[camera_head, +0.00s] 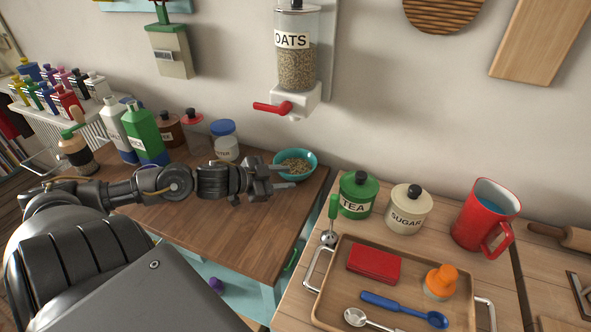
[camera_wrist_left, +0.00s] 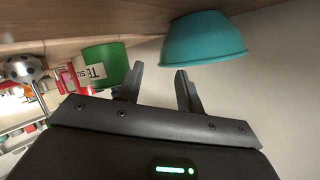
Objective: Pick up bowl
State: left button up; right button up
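A teal bowl (camera_head: 296,165) with oats in it stands at the right back corner of the dark wooden table. It also shows in the left wrist view (camera_wrist_left: 205,40), just beyond the fingers. My left gripper (camera_head: 283,178) is open, with its fingers at the near left side of the bowl. In the left wrist view the open fingers (camera_wrist_left: 160,82) have nothing between them, and the bowl is ahead, a little to the right. I cannot tell from these frames whether a finger touches the bowl. My right gripper is not in view.
An oats dispenser (camera_head: 297,60) with a red lever hangs on the wall above the bowl. A green tea jar (camera_head: 357,194), a sugar jar (camera_head: 408,209) and a red mug (camera_head: 485,218) stand right. A wooden tray (camera_head: 335,275) lies in front. Bottles line the table's back left.

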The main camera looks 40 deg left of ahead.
aim_at(296, 175)
pick_arm(q)
jog(key=shift+w+d+f, duration=0.1)
jog(key=shift+w+d, duration=0.05)
jog(key=shift+w, duration=0.1)
jog(key=x, duration=0.4)
jog(key=shift+w+a+p, duration=0.15)
jog(key=shift+a+p, duration=0.2)
jog(key=shift+p, duration=0.05)
jog(key=shift+w+d+f, duration=0.1)
jog(key=shift+w+d, duration=0.15)
jog(key=shift+w, duration=0.2)
grip_shut()
